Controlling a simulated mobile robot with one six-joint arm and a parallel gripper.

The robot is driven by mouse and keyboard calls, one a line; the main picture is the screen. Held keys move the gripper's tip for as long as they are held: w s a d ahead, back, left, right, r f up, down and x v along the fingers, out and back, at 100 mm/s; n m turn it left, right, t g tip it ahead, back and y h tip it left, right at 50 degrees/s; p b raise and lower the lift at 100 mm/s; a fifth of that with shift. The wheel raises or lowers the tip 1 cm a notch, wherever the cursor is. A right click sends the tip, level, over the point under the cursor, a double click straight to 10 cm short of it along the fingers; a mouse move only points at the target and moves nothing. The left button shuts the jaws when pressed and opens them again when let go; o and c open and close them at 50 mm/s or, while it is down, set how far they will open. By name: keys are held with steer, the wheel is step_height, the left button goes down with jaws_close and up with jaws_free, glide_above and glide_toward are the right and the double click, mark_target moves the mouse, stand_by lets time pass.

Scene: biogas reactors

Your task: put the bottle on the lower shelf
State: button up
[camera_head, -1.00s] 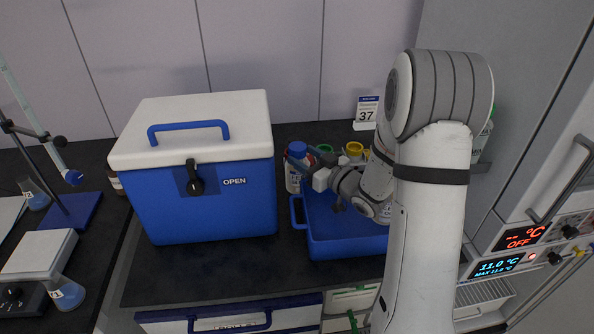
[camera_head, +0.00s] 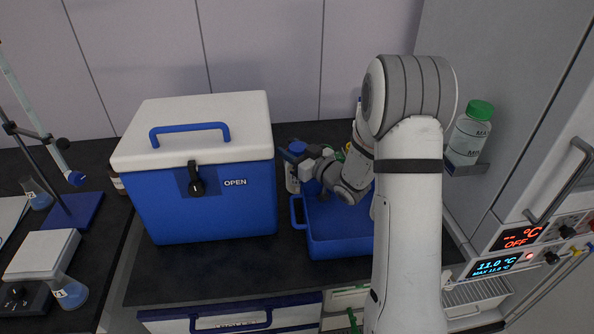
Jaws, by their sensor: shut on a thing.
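A white bottle (camera_head: 292,184) with a blue cap stands behind the blue tray, just right of the cool box. My gripper (camera_head: 298,157) reaches it from the right and is shut on it near the cap. The fingers and wrist hide part of the bottle. It looks upright; whether its base touches the bench is hard to tell. A wire rack (camera_head: 481,293) sits lower at the right. I cannot tell which is the lower shelf.
A blue cool box (camera_head: 210,196) with a white lid stands left of the bottle. The blue tray (camera_head: 338,246) lies in front. My arm hides things behind the tray. A cabinet with a handle (camera_head: 562,180) and temperature displays (camera_head: 497,264) stands right.

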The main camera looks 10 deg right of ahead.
jaws_close()
steer(key=shift+r, duration=0.15)
